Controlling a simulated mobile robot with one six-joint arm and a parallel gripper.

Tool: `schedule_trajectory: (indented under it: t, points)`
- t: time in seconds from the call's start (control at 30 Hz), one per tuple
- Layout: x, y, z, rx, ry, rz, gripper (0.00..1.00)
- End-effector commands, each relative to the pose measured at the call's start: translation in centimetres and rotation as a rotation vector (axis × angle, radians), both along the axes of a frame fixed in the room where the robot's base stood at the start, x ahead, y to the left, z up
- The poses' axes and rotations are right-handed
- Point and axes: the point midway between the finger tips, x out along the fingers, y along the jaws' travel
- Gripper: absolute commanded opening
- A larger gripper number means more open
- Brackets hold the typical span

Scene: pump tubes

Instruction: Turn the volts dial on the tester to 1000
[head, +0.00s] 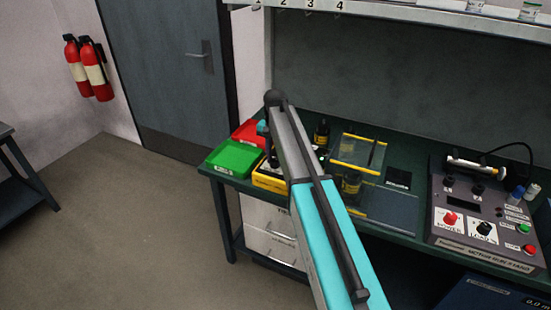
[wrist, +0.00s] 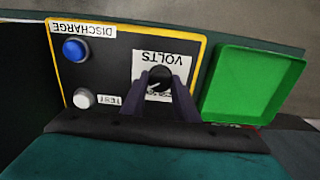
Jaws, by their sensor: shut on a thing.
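The tester (wrist: 110,62) is a black panel with a yellow rim, upside down in the wrist view. Its volts dial (wrist: 158,84) is a black round knob on a white label reading VOLTS. My gripper (wrist: 160,76) is shut on the dial, with one dark finger on each side. The scale marks are mostly hidden, so I cannot read the setting. A blue DISCHARGE button (wrist: 74,50) and a white TEST button (wrist: 84,98) sit on the same panel. In the head view, the tester's yellow side (head: 268,181) shows left of my arm, which hides much of it.
A green tray (head: 234,158) stands close beside the tester, with a red tray (head: 247,131) behind it. Dark bottles (head: 321,132) and a yellow-edged clear stand (head: 357,152) are to the right. A grey control box (head: 480,215) is at the bench's right end.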

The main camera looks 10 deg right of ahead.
Motion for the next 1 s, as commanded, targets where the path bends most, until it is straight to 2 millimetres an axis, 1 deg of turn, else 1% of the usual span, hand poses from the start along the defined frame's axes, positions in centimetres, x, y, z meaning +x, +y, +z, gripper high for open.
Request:
schedule_trajectory:
  t: [0.03, 0.33, 0.83, 0.87, 0.9, 0.97, 1.0]
  points:
    - [-0.34, 0.02, -0.23, 0.0, 0.01, -0.032, 0.05]
    - [-0.34, -0.02, -0.23, 0.0, 0.01, -0.165, 0.05]
    - [-0.34, -0.08, -0.22, -0.001, 0.011, -0.192, 0.05]
    - [-0.33, -0.09, -0.22, -0.001, 0.011, -0.192, 0.29]
    - [-0.31, -0.09, -0.21, 0.0, 0.009, -0.192, 0.36]
    - [-0.26, -0.1, -0.17, 0.0, 0.008, -0.191, 0.46]
    - [-0.24, -0.1, -0.16, -0.001, 0.007, -0.191, 0.46]
